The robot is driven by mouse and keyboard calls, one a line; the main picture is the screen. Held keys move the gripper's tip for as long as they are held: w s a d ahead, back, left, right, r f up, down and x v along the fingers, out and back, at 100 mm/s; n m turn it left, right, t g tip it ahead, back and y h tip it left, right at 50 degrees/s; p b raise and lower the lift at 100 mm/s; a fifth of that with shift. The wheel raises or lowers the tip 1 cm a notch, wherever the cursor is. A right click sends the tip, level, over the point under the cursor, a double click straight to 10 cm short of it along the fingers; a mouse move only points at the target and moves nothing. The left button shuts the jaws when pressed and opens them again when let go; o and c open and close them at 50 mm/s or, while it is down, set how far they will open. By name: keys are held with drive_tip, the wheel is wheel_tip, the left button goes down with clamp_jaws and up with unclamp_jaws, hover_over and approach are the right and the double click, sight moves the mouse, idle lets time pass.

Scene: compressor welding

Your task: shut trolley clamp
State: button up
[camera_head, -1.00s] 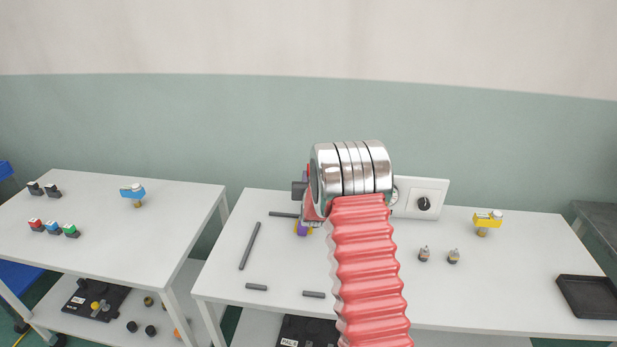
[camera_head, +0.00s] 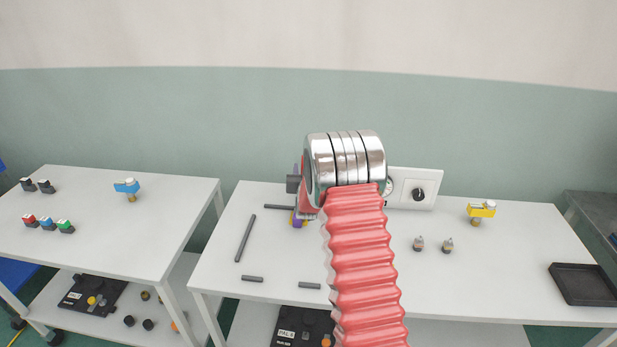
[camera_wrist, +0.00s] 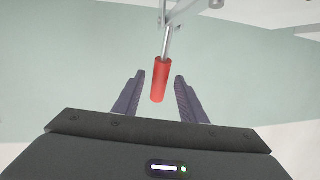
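In the wrist view a red handle (camera_wrist: 160,82) on a thin metal rod (camera_wrist: 167,42) hangs down from a pale metal bracket at the top edge; it looks like the clamp's lever. My gripper (camera_wrist: 161,75) is open. Its two dark ribbed fingers stand to the left and right of the red handle, with a gap on each side. I cannot tell how deep the handle sits between them. The rest of the clamp and the trolley are out of this view.
A white table (camera_head: 225,275) with loose grey rods (camera_head: 245,238), a yellow clamp-like piece (camera_head: 481,210) and a black tray (camera_head: 584,285) stands ahead. A second white table (camera_head: 100,240) at left carries small coloured parts. A white box with a dial (camera_head: 413,188) stands behind my arm.

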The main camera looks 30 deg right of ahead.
drive_tip(key=v, duration=1.3)
drive_tip(key=shift+s, duration=0.25)
drive_tip(key=shift+a, duration=0.2)
drive_tip(key=s+a+r+n+g+y, duration=0.2)
drive_tip(key=s+a+r, duration=0.3)
drive_tip(key=a, duration=0.2)
drive_tip(key=s+a+r+n+g+y, duration=0.1)
drive_tip(key=s+a+r+g+y, duration=0.15)
drive_tip(key=s+a+r, duration=0.45)
drive_tip(key=s+a+n+g+y, duration=0.1)
drive_tip(key=s+a, duration=0.4)
drive_tip(key=s, duration=0.7)
drive_tip(key=s+a+r+n+g+y, duration=0.1)
drive_tip(key=s+a, duration=0.4)
drive_tip(key=s, duration=0.7)
drive_tip(key=shift+r+n+g, duration=0.3)
drive_tip(key=shift+n+g, duration=0.2)
drive_tip(key=shift+g, duration=0.65)
drive_tip(key=shift+s+a, duration=0.15)
drive_tip(key=shift+c, duration=0.9)
